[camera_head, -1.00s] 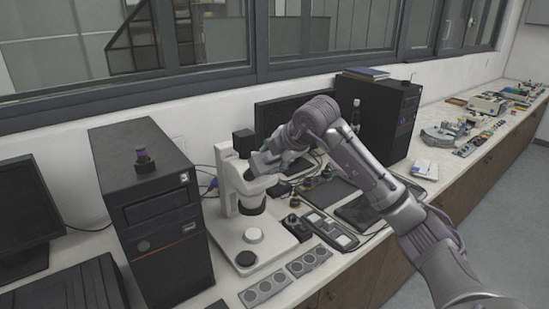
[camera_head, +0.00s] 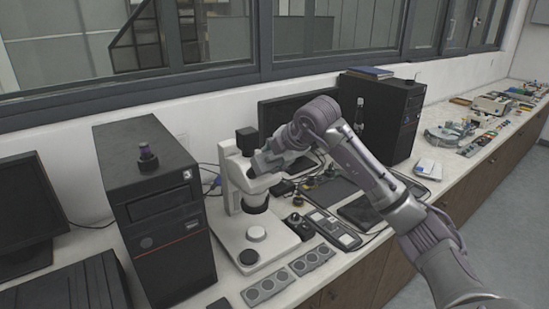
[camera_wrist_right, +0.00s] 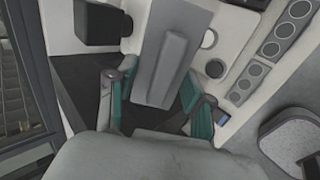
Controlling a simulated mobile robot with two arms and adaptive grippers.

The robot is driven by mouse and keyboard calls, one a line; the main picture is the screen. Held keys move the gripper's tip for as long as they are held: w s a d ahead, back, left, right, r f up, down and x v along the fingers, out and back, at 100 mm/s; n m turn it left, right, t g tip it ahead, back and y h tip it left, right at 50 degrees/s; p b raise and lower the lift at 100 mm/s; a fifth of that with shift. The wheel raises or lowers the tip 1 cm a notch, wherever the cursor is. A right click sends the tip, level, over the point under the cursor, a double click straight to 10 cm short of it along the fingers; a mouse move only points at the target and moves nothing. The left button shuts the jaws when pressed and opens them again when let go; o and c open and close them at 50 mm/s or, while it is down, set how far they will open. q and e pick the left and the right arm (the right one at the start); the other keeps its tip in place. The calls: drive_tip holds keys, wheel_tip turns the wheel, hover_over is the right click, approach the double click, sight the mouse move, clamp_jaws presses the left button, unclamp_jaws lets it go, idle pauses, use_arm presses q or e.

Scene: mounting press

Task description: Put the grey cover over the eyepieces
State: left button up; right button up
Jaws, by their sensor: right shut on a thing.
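The white microscope (camera_head: 229,190) stands upright on the bench, with a black block (camera_head: 246,139) on top. My right gripper (camera_head: 266,160) is at the upper part of the microscope, on its right side. In the right wrist view its two fingers (camera_wrist_right: 157,92) are on either side of the grey cover (camera_wrist_right: 165,62), a flat grey piece with a raised strip, and the gripper is shut on it. The eyepieces are hidden behind the gripper and cover. I cannot tell whether the cover touches them. My left gripper is not in view.
A black computer tower (camera_head: 160,215) stands close left of the microscope, and another tower (camera_head: 383,115) is behind my right arm. A monitor (camera_head: 285,112) stands behind the gripper. A grey panel with round dials (camera_head: 290,275) lies at the bench's front edge. Small parts crowd the right.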

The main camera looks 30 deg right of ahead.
drive_tip(key=o, duration=1.2)
drive_tip(key=shift+o, duration=0.2)
drive_tip(key=v, duration=1.2)
drive_tip(key=shift+a, duration=0.1)
